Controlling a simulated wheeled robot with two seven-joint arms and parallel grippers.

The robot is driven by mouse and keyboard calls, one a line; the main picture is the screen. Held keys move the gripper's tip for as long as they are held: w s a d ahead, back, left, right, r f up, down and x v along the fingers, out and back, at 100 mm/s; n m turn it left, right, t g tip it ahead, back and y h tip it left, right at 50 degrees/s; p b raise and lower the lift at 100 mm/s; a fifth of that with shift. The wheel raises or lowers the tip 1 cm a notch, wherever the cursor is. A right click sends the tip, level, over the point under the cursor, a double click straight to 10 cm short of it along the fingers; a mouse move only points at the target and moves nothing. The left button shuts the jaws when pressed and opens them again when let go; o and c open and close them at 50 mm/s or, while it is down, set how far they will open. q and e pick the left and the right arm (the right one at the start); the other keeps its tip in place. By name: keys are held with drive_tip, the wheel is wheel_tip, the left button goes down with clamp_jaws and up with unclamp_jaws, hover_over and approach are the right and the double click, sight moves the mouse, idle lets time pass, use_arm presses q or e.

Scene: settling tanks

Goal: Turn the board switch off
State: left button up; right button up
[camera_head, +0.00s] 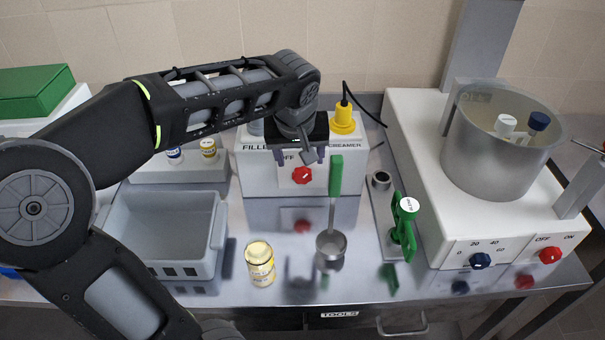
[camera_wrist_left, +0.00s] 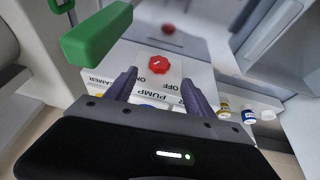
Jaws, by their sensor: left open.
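A white box (camera_head: 345,180) at the back centre carries a red knob (camera_head: 302,175) on its front face. A second red knob (camera_head: 550,255), marked OFF and ON, is on the white heater unit at right. Which knob is the board switch is not labelled in view. My right gripper is not seen.

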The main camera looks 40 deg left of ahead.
sight(302, 177)
use_arm(q)
drive_tip(key=p+x, duration=0.1)
drive_tip(key=x, duration=0.9)
drive_tip(key=shift+f, duration=0.25)
drive_tip(key=shift+c, duration=0.5)
clamp_jaws()
